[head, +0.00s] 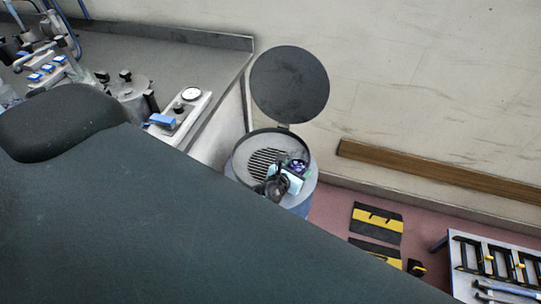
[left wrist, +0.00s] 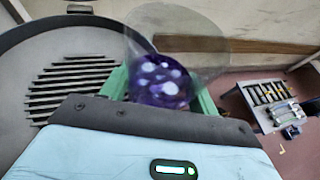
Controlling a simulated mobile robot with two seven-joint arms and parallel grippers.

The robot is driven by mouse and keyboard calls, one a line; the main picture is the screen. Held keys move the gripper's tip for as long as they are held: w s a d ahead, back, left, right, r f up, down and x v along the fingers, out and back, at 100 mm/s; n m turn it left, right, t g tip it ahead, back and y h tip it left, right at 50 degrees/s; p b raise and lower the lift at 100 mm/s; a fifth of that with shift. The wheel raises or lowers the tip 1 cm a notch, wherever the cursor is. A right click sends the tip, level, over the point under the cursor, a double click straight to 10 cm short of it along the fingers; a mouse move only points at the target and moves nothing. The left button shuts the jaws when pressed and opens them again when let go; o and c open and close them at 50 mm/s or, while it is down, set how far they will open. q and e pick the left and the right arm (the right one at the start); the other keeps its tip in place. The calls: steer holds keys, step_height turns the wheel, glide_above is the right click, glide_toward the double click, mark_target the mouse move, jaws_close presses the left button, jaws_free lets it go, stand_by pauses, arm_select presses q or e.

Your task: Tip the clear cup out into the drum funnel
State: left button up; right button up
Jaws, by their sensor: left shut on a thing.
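The drum funnel (head: 243,162) is a round, dark-rimmed grey bowl with a slotted grate on top of a blue drum. Its round dark lid (head: 290,85) stands open behind it. In the left wrist view the funnel (left wrist: 22,72) fills the left side. My left gripper (head: 294,173) is over the funnel's right part, its green fingers shut on the clear cup (left wrist: 190,38). Purple contents with pale spots show inside the cup. In the head view the cup (head: 298,164) is small and partly hidden by the gripper. My right gripper is not in view.
A grey bench (head: 190,62) with a metal pot (head: 133,98) and a gauge unit (head: 182,112) is at the left. Yellow-black floor plates (head: 377,222) and a tool table (head: 490,262) are at the right. A large dark shape covers the lower left.

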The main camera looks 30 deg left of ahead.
arm_select(q)
steer(key=shift+d+f, duration=0.1)
steer(key=shift+f, duration=0.05)
steer(key=shift+f, duration=0.1)
stand_by(0.3)
